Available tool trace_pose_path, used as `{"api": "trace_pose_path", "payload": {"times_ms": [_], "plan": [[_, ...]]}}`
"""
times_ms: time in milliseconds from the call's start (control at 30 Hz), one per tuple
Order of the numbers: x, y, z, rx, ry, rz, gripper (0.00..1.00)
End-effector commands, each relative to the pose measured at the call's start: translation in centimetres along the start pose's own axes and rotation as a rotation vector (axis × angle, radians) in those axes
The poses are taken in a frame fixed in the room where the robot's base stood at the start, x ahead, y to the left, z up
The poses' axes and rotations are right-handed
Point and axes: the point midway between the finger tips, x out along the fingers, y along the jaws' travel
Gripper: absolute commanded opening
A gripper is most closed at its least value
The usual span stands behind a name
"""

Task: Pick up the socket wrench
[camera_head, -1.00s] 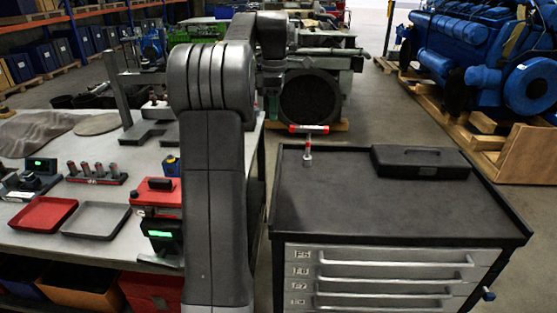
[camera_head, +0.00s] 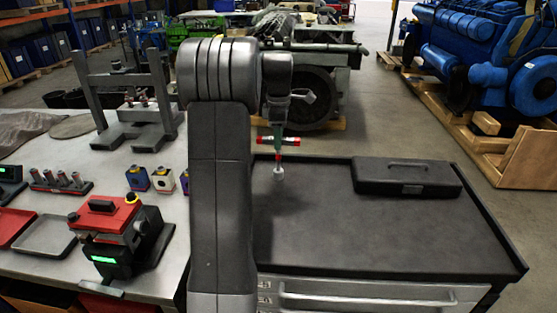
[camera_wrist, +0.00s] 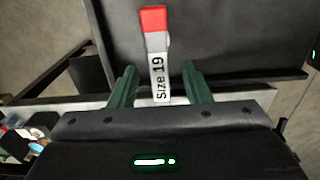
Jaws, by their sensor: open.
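The socket wrench (camera_head: 279,165) stands upright on the dark top of the tool cabinet, near its back left. It has a crossbar handle with red ends, and a grey socket at the bottom. My gripper (camera_wrist: 160,72) is open, with one green finger on each side of the labelled handle and visible gaps to both. In the head view my gripper (camera_head: 278,128) is at the handle from above and partly covers it.
A black case (camera_head: 407,178) lies on the cabinet top (camera_head: 370,235) to the right; the rest of that top is clear. At left, a workbench (camera_head: 110,180) carries a grey press frame (camera_head: 132,100), a red-topped device (camera_head: 108,215) and trays. A blue engine (camera_head: 490,50) stands at back right.

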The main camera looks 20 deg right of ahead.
Motion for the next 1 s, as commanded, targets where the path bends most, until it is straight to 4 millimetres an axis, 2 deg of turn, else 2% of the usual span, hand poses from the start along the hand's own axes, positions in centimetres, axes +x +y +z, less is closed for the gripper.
{"api": "trace_pose_path", "payload": {"times_ms": [100,200,433,467,667,1000], "plan": [[1.7,-0.1,-0.1,0.0,0.0,-0.004,0.44],[2.5,0.0,-0.1,0.0,0.0,-0.001,0.44],[2.7,0.0,-0.1,0.0,0.0,0.0,0.44],[2.6,0.0,-0.1,0.0,0.0,0.0,0.4],[2.6,0.0,-0.1,0.0,0.0,0.0,0.0],[2.5,0.0,-0.1,0.0,0.0,0.002,0.0]]}}
